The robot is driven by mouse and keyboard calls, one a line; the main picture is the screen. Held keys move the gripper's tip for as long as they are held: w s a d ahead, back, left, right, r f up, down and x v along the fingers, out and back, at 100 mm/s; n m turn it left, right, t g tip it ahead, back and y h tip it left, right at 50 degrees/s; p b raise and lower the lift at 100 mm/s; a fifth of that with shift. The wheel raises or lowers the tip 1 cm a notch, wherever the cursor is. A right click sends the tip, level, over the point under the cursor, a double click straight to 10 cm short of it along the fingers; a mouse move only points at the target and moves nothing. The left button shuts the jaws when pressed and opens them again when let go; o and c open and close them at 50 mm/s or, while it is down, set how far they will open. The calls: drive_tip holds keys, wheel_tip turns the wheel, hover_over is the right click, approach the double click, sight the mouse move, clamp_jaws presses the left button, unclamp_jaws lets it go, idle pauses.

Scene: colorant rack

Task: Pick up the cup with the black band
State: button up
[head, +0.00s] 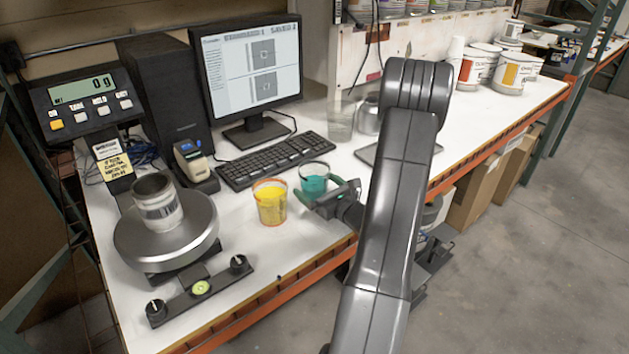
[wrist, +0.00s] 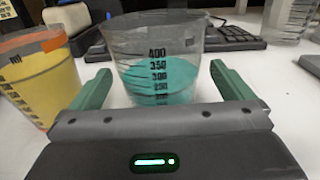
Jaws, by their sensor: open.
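A clear measuring cup with teal liquid (head: 314,183) stands on the white bench; I cannot make out a black band on it. In the wrist view this teal cup (wrist: 155,80) is straight ahead, upright, with black graduation marks. My gripper (head: 334,190) is open at the cup's near right side. In the wrist view the green fingers of my gripper (wrist: 160,82) stand apart, one toward each side of the cup, with no grip on it. A cup of yellow liquid with an orange band (head: 270,203) stands just left of the teal cup.
A scale (head: 135,245) at left bears a grey can with a label (head: 158,205). A keyboard (head: 275,160) and monitor (head: 250,70) lie behind the cups. A clear, empty-looking beaker (head: 341,120) stands farther back. The bench's front edge (head: 300,275) is close by.

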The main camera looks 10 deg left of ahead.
drive_tip(key=c, duration=1.2)
drive_tip(key=shift+r, duration=0.2)
